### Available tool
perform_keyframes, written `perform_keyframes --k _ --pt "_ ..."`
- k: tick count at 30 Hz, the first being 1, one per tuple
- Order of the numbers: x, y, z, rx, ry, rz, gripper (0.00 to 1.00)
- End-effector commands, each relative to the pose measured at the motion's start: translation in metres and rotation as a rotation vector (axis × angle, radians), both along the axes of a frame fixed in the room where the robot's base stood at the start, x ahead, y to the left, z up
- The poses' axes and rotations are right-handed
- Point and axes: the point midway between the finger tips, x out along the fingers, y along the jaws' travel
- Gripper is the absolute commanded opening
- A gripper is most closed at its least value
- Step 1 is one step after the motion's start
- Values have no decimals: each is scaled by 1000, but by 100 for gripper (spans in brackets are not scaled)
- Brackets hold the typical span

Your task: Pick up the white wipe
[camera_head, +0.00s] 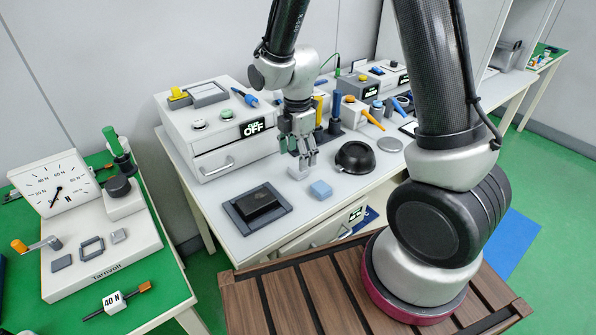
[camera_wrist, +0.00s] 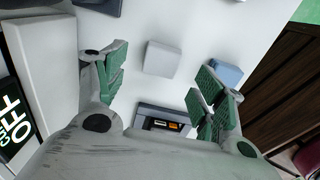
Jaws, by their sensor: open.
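The white wipe is a small pale square pad (camera_wrist: 161,58) lying on the white table. In the wrist view it shows ahead of my gripper, in the gap between the fingers. In the head view the wipe (camera_head: 297,174) is partly hidden by the fingertips. My gripper (camera_head: 304,164) points down over the table, close to the wipe. In the wrist view its green-padded fingers (camera_wrist: 162,85) are spread apart with nothing held between them. I cannot tell the exact height of the fingertips above the wipe.
A blue pad (camera_head: 320,189) lies close to the wipe, and in the wrist view it (camera_wrist: 226,74) is beside the right finger. A black block sits on a dark tray (camera_head: 234,212). A round black bowl (camera_head: 355,157) and a white box with an OFF display (camera_head: 208,133) stand nearby.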

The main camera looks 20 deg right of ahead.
Motion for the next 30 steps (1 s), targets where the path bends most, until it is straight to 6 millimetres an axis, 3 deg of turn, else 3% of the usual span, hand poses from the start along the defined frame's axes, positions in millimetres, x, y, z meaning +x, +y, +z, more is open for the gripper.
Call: perform_keyframes --k 7,16,23,30 --pt "-2 -2 -38 -1 3 -2 70" --pt "-2 -1 -45 0 0 -2 70" --pt "-2 -1 -45 0 1 -2 30" --pt "-2 -1 -45 0 1 -2 27"
